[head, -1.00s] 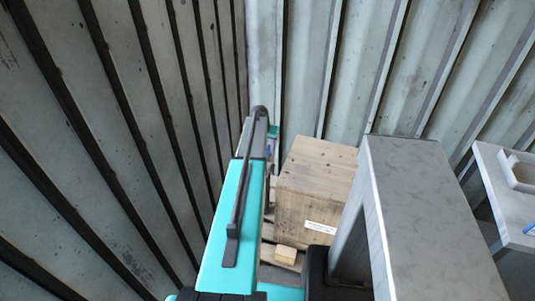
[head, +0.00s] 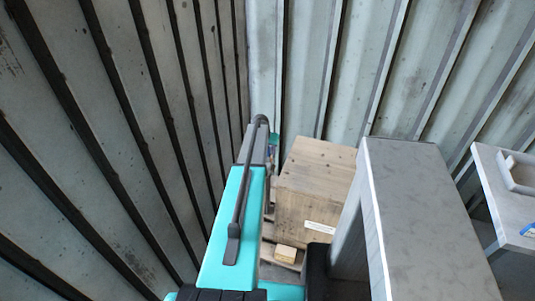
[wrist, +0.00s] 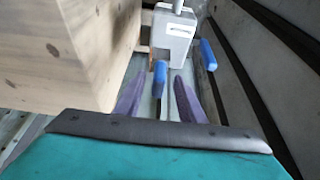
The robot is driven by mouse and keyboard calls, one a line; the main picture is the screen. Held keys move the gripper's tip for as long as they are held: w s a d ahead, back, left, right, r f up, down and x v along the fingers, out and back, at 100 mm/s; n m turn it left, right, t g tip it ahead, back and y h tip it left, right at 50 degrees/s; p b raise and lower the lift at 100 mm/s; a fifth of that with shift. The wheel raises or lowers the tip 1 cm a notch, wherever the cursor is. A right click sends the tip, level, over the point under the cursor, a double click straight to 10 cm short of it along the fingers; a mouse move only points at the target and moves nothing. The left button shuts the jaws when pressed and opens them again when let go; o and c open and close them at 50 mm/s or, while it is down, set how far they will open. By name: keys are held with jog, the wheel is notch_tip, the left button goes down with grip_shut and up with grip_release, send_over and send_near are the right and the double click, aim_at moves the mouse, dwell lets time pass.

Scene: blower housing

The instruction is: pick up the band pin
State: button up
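In the wrist view, my gripper (wrist: 159,82) is open, its two purple fingers apart. A blue-handled piece (wrist: 159,76) with a dark, thin lower part shows in the gap between the fingers; it may be the band pin, but I cannot be sure. I cannot tell its depth relative to the fingertips, and neither finger visibly touches it. A second blue piece (wrist: 208,54) is outside the right finger, farther off. In the head view my arm hides most of the area around the gripper.
A wooden crate (head: 318,185) stands close to the left in the wrist view (wrist: 65,50). A grey labelled block (wrist: 174,36) is just beyond the fingers. A ribbed metal wall (head: 120,120) runs along the arm's left. A side table with a light tray (head: 515,172) is far right.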

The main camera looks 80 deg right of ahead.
jog(key=shift+c, duration=0.4)
grip_shut()
dwell(0.4)
jog(key=shift+r+b, duration=1.05)
jog(key=shift+r, duration=3.9)
